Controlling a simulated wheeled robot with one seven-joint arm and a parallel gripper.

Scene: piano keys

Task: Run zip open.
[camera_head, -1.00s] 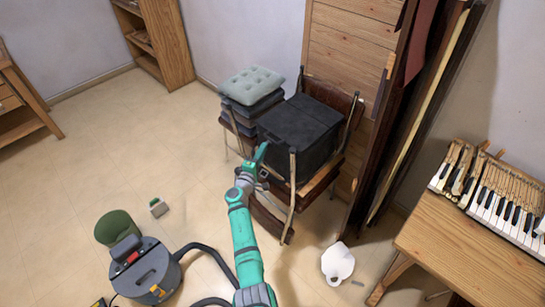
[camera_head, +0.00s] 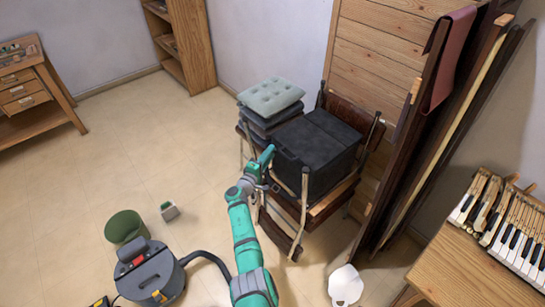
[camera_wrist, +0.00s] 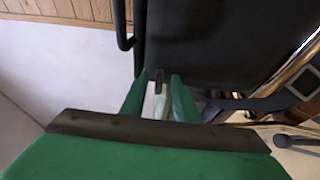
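A black, boxy soft case (camera_head: 318,150) rests on a folding chair. In the wrist view its dark side (camera_wrist: 225,40) fills the upper right. My green gripper (camera_head: 267,157) is at the case's left front corner in the head view. In the wrist view my gripper (camera_wrist: 160,77) has its two fingers spread, with a small dark tab (camera_wrist: 158,75), apparently a zip pull, in the gap between the tips. Gaps show on both sides of the tab. The zip line itself cannot be made out.
The chair's metal tube (camera_wrist: 292,62) is close on the right in the wrist view. Stacked cushions (camera_head: 271,98) stand left of the case. Tall boards (camera_head: 430,130) lean at right. A vacuum cleaner (camera_head: 148,270) and a white jug (camera_head: 345,285) are on the floor.

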